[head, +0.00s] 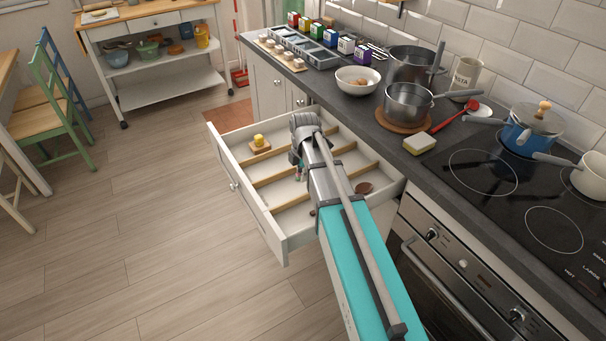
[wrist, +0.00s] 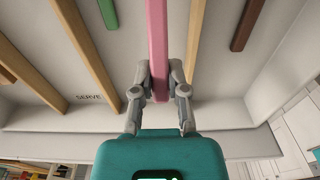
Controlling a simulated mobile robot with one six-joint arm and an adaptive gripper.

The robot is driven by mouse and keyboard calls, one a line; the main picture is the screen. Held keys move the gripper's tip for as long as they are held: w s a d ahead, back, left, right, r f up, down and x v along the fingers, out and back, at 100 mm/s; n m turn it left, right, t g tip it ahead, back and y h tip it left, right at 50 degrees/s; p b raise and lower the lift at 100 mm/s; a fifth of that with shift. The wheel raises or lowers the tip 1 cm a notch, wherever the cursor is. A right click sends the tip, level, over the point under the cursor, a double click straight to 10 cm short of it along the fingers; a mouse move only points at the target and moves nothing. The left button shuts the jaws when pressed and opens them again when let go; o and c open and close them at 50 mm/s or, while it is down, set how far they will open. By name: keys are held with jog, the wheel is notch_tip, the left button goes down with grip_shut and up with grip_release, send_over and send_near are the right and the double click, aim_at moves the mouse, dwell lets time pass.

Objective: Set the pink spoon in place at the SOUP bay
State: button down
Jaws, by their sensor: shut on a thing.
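The pink spoon shows in the wrist view as a long straight pink handle (wrist: 157,40). My gripper (wrist: 159,78) is shut on it near the handle's lower end, and the spoon's bowl is out of the picture. Below is the open white drawer (head: 245,207), split into bays by wooden dividers (wrist: 87,60). In the head view my arm reaches over the drawer and hides part of it. A SERVE label (wrist: 89,98) shows in the bay left of the spoon. I cannot read a SOUP label in either view. I cannot tell whether the spoon touches the drawer floor.
A green handle (wrist: 108,13) and a brown handle (wrist: 245,25) lie in bays on either side. A wooden block with a yellow piece (head: 259,145) sits at the drawer's far end. The worktop with pots (head: 406,105) and a hob (head: 525,195) is to the right.

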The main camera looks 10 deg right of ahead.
jog(key=c, duration=0.6)
grip_release()
jog(key=shift+s+r, duration=0.1)
jog(key=shift+s, duration=0.05)
dwell(0.3)
jog(key=shift+s+r+m, duration=0.2)
jog(key=shift+s+m, duration=0.2)
jog(key=shift+m, duration=0.1)
jog(key=shift+s+d+r+m+h+p, duration=0.1)
jog(key=shift+s+r+m+p, duration=1.25)
jog(key=shift+s+m, duration=1.65)
jog(key=shift+s+r+m+h+p, duration=0.1)
jog(key=shift+s+r+m+p, duration=1.6)
jog(key=shift+m, duration=2.15)
jog(key=shift+s+d+r+m+h+p, duration=0.1)
jog(key=shift+s+r+m+p, duration=0.9)
jog(key=shift+s+m, duration=2.15)
jog(key=shift+w+f+m, duration=0.15)
jog(key=shift+w+m, duration=0.15)
